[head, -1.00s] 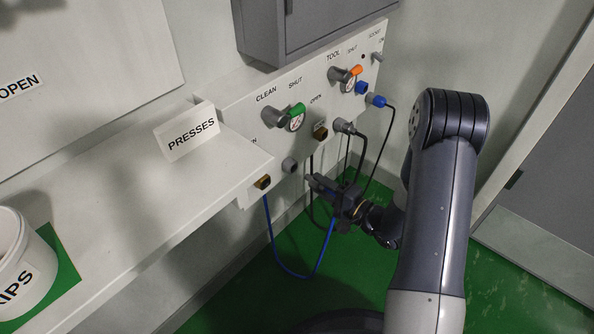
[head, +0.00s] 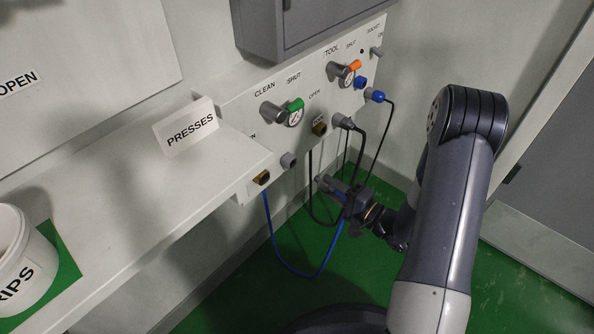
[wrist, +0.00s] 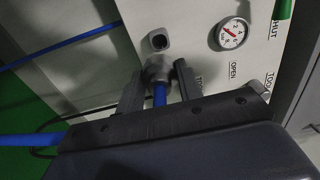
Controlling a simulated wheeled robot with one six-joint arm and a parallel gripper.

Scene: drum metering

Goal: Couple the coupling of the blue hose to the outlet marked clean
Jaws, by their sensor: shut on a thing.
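My gripper (head: 334,188) is below and in front of the wall panel, pointing toward it. In the wrist view my gripper (wrist: 158,88) is shut on the grey coupling (wrist: 157,68) of the blue hose (wrist: 160,96). The blue hose (head: 278,258) hangs in a loop from a brass fitting (head: 262,178) to my gripper. A grey open outlet (head: 288,160) sits below the green-handled valve (head: 294,108) labelled CLEAN. In the wrist view a grey outlet (wrist: 158,40) with a dark bore lies just beyond the coupling. The coupling is apart from the panel.
Another brass fitting (head: 320,129) and a grey coupling (head: 343,121) with a black hose are to the right. A blue coupling (head: 375,96) also has a black hose. A shelf with a PRESSES sign (head: 187,132) juts out at left. A grey cabinet (head: 310,28) hangs above.

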